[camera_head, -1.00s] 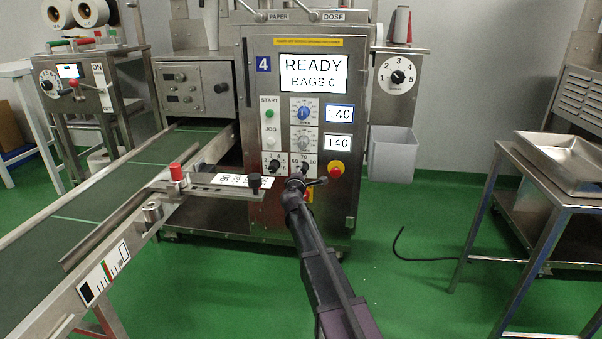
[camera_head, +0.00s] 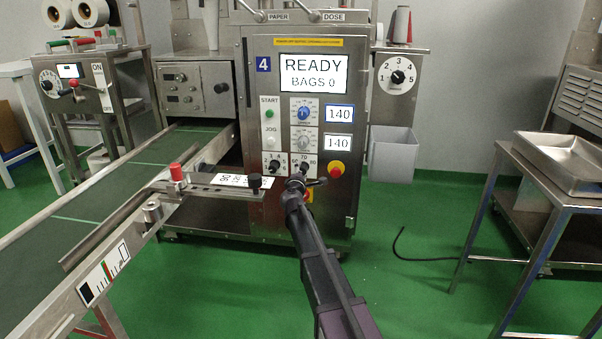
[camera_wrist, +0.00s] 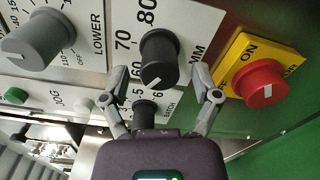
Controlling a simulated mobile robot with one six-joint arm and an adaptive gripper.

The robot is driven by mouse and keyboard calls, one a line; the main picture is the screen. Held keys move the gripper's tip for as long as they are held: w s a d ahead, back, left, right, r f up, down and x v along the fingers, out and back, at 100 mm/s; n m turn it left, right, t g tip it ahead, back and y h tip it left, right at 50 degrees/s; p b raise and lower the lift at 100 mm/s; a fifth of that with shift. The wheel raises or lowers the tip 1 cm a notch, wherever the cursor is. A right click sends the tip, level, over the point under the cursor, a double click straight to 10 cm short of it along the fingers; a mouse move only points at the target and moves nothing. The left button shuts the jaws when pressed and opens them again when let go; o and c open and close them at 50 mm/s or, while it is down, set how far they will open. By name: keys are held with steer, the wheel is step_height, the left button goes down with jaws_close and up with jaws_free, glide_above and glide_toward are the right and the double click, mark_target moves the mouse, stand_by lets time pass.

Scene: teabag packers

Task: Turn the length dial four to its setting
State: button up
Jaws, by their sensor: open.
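The length dial is a black knob (camera_wrist: 158,60) on a white plate marked 70, 80 and MM in the wrist view. A white line shows on its face. In the head view the dial (camera_head: 304,166) sits low on machine four, partly covered by my gripper (camera_head: 303,183). My gripper (camera_wrist: 160,85) is open in the wrist view. Its two fingers lie on either side of the dial in the picture, with visible gaps. Nothing is held. I cannot tell how far the fingertips are from the panel.
A batch knob (camera_wrist: 145,112) and a grey LOWER dial (camera_wrist: 40,40) are also close.

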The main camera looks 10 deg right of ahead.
steer(key=v, duration=1.1)
steer(key=shift+s, duration=0.2)
steer(key=shift+r, duration=0.1)
steer(key=s+d+f+m+g+h+p, duration=0.1)
steer(key=s+d+m+g+p, duration=0.45)
steer(key=s, duration=0.25)
steer(key=s+d+m+g+h+p, duration=0.1)
steer(key=s+d+m+g+p, duration=0.35)
steer(key=s+m, duration=0.3)
steer(key=s+a+r+m+g+y+p, duration=0.1)
steer(key=s+a+m+g+y+p, duration=0.25)
steer(key=s, duration=0.55)
steer(key=s+a+r+m+g+y+p, duration=0.1)
steer(key=s+a+g+y+p, duration=0.1)
steer(key=s+g+y+p, duration=0.5)
step_height(320, 180, up, 37)
steer(key=s+t+h+p, duration=0.1)
steer(key=t+h+p, duration=0.2)
steer(key=p, duration=3.3)
steer(key=shift+s+a, duration=0.2)
steer(key=shift+s, duration=0.15)
